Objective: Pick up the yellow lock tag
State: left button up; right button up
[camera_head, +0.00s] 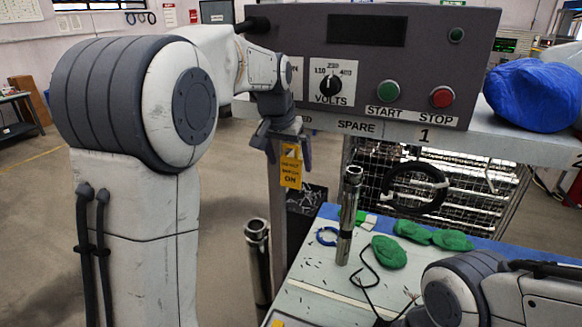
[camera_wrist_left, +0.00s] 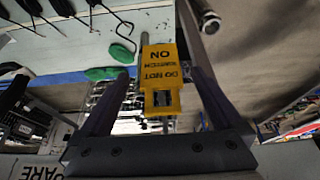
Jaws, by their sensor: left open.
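The yellow lock tag (camera_head: 290,168) hangs upright below the grey control panel, near the SPARE label, with dark lettering on it. My left gripper (camera_head: 282,152) is at the tag's upper part, with its fingers pointing down. In the left wrist view the tag (camera_wrist_left: 160,72) appears upside down between the two spread fingers of the left gripper (camera_wrist_left: 153,45). The fingers look apart from it on both sides. What the tag hangs from is hidden by the gripper. My right arm shows at the lower right of the head view, but its gripper is outside the picture.
The control panel (camera_head: 330,55) with its dial and buttons stands just above the tag. A metal tube (camera_head: 347,215) stands on the workbench (camera_head: 315,270), and another (camera_head: 258,262) stands left of it. Green cloths (camera_head: 389,251) lie on the bench. A blue bundle (camera_head: 533,95) sits at right.

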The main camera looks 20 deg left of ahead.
aim_at(290, 167)
pick_arm(q)
jog(key=p+x, duration=0.1)
jog(key=x, duration=0.2)
jog(key=shift+a+f, duration=0.1)
jog(key=shift+f, duration=0.1)
jog(key=shift+w+f, duration=0.1)
jog(key=shift+f, duration=0.15)
jog(key=c, duration=1.4)
jog(key=shift+r, duration=0.2)
jog(key=shift+r, duration=0.2)
jog(key=s+b, duration=0.8)
jog(key=s, duration=1)
jog(key=shift+a+r, duration=0.3)
jog(key=shift+r, duration=0.1)
